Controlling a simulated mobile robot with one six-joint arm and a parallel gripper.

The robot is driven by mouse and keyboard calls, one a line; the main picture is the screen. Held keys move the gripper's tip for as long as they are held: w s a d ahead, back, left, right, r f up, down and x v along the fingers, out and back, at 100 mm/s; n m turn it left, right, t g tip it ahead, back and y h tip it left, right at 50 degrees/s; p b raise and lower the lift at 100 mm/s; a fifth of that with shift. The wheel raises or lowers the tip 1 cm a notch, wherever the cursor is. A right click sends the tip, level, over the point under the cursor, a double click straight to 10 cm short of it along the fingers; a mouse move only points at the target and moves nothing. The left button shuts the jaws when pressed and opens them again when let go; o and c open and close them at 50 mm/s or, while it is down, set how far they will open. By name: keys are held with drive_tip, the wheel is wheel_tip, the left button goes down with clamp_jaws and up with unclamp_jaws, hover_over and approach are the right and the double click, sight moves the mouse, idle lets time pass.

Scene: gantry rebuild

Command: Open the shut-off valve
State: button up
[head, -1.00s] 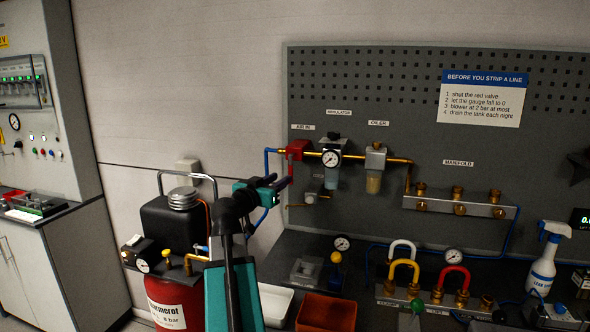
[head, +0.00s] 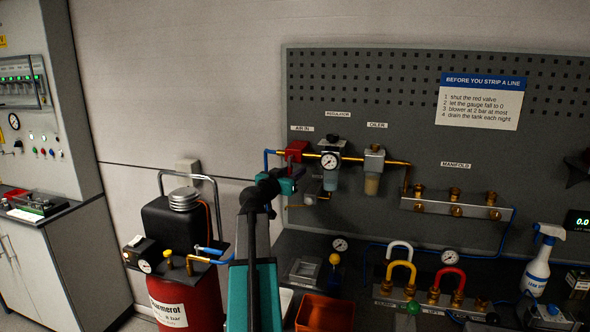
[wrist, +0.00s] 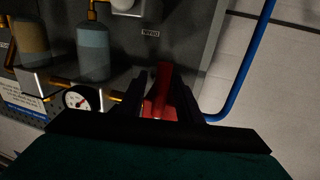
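The shut-off valve (head: 296,149) is the red part on the pegboard under the "AIR IN" label, between a blue hose and the brass pipe. My gripper (head: 298,172) is just below and in front of it in the head view. In the wrist view the red valve handle (wrist: 162,92) lies between the two dark fingers of my gripper (wrist: 161,85). The fingers stand apart on either side of it, with a gap visible on the left. Any contact is unclear. My gripper hides the lower part of the valve in the head view.
The regulator gauge (head: 330,160) and the oiler (head: 373,170) sit close to the right of the valve. The blue hose (wrist: 245,70) runs beside it in the wrist view. A red tank (head: 188,300) and an orange bin (head: 325,313) stand below.

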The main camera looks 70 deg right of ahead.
drive_tip(key=shift+s+d, duration=0.1)
drive_tip(key=shift+d, duration=0.4)
clamp_jaws()
